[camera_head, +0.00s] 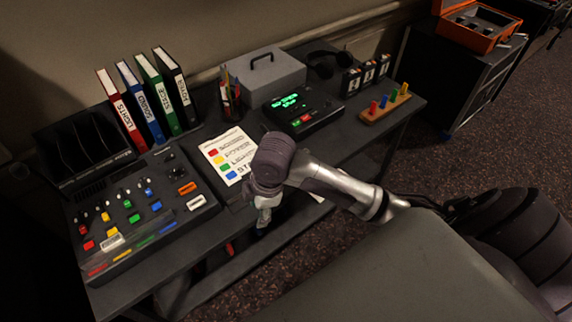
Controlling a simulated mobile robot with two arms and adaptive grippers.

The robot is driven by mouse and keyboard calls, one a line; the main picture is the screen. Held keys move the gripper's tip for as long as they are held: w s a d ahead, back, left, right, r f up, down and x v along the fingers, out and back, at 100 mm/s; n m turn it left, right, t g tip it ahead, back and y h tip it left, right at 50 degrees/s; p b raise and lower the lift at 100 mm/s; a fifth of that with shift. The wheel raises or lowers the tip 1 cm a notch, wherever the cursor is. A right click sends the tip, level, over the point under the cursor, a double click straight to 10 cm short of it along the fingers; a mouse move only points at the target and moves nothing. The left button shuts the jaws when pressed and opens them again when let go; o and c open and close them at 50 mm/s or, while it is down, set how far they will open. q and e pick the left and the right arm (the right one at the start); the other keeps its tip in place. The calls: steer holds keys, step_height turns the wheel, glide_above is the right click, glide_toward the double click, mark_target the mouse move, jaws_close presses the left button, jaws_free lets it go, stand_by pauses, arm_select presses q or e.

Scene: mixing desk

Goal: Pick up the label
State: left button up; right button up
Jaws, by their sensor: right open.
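Several small label-like pieces show on the mixing console (160,232) at the left of the desk, and I cannot tell which is the task's label. A pale piece (111,238) lies across its left part. An orange plate (187,188) and a white plate (196,202) sit at its right. Red, yellow, green and blue strips (122,256) line its front edge. My right gripper (262,222) is open and points down by the desk's front edge, right of the console and apart from it. My wrist partly hides its fingers. My left gripper is out of view.
A sheet with coloured squares (231,155) lies behind my right wrist. Binders (147,100), a pen cup (231,100), a grey box (262,76), a device with a green display (304,110) and a wooden peg block (385,108) stand on the desk. An orange case (478,25) rests on a cabinet.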

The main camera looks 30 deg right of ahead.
steer(key=w+d+r+n+g+h, duration=0.1)
steer(key=w+d+r+n, duration=0.1)
steer(key=w+d+r, duration=0.4)
steer(key=w+d+r+n+g+h, duration=0.1)
steer(key=w+d+r+n, duration=0.15)
steer(key=d+r, duration=0.5)
steer(key=f, duration=0.6)
steer(key=w+d+f, duration=0.1)
steer(key=f, duration=0.2)
steer(key=shift+w+d+f+p, duration=0.1)
steer(key=shift+w+f+p, duration=0.1)
steer(key=shift+f, duration=1.2)
steer(key=shift+w+d+f+p, duration=0.1)
steer(key=shift+f+p, duration=0.05)
steer(key=shift+f, duration=1.25)
steer(key=shift+s, duration=0.1)
steer(key=shift+c, duration=0.3)
steer(key=c, duration=0.9)
steer(key=shift+o, duration=0.2)
steer(key=shift+r, duration=0.1)
